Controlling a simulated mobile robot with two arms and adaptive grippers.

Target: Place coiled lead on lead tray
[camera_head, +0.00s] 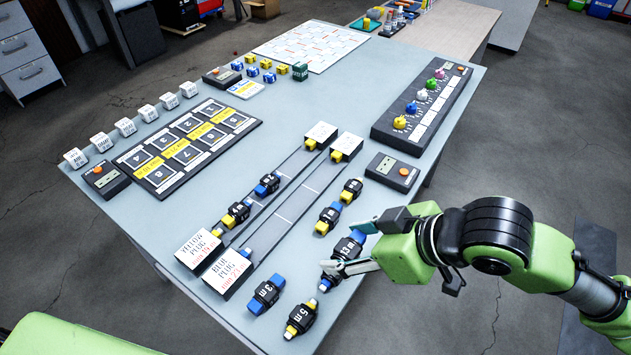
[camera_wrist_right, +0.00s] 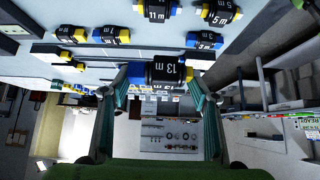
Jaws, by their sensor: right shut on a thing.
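My right gripper (camera_head: 345,247) is shut on a black coiled lead marked 13 m (camera_head: 349,247) with a blue plug, at the table's right side. In the wrist view, the 13 m lead (camera_wrist_right: 172,71) sits between the two fingers. Whether it touches the table is unclear. Two long grey lead trays lie left of it: one behind the YELLOW PLUG sign (camera_head: 199,249), one behind the BLUE PLUG sign (camera_head: 228,273). Two leads, one yellow-plugged (camera_head: 236,214) and one blue-plugged (camera_head: 267,185), lie around the yellow tray. The blue tray's (camera_head: 290,211) middle looks bare. My left gripper is out of view.
Loose leads lie nearby: 3 m (camera_head: 267,293), 5 m (camera_head: 301,318), and two behind the gripper (camera_head: 329,217), (camera_head: 352,189). A small box with an orange button (camera_head: 392,172) and a knob panel (camera_head: 422,112) stand farther back. A numbered board (camera_head: 187,148) lies left.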

